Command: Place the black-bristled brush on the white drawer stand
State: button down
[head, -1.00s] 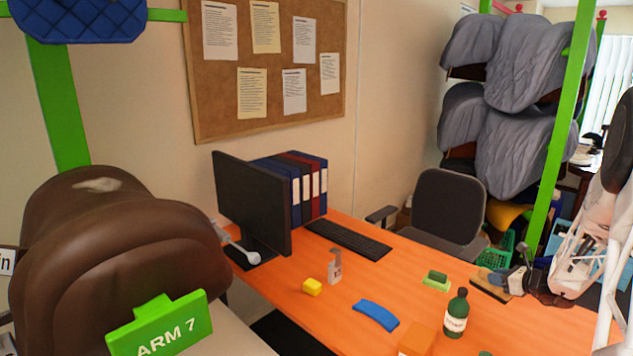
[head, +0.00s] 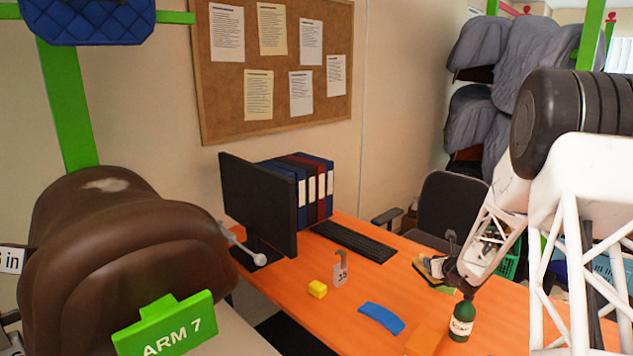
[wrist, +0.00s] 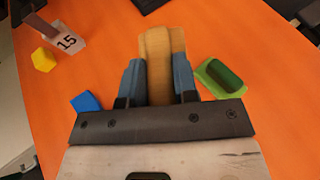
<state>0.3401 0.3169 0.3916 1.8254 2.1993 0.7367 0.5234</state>
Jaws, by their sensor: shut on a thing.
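My gripper (head: 444,270) is above the orange table toward its right side in the head view. It is shut on a brush with a light wooden body (wrist: 157,68), which sits between the blue-grey fingers in the wrist view. The brush also shows, small, at the fingertips in the head view (head: 429,265). Its bristles cannot be made out clearly. I cannot make out the white drawer stand in either view.
A monitor (head: 257,205) and keyboard (head: 353,241) stand behind.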

jog(key=a+f, duration=0.2)
jog(key=a, duration=0.5)
jog(key=w+a+f, duration=0.1)
jog(key=a+f, duration=0.2)
jog(key=a, duration=0.3)
jog(key=w+a+f, duration=0.1)
jog(key=a+f, duration=0.1)
jog(key=a, duration=0.5)
jog(key=shift+w+a+f, duration=0.1)
jog(key=shift+a+f, duration=0.1)
jog(key=shift+a, duration=0.15)
dwell(0.4)
jog(key=shift+d, duration=3.5)
notch_tip(320, 180, up, 19)
jog(key=s+d+n+y, duration=0.1)
jog(key=s+d, duration=0.9)
jog(key=d, duration=0.4)
jog(key=s+d, duration=1)
jog(key=d, duration=0.4)
notch_tip(320, 180, down, 12)
jog(key=shift+w+r, duration=0.2)
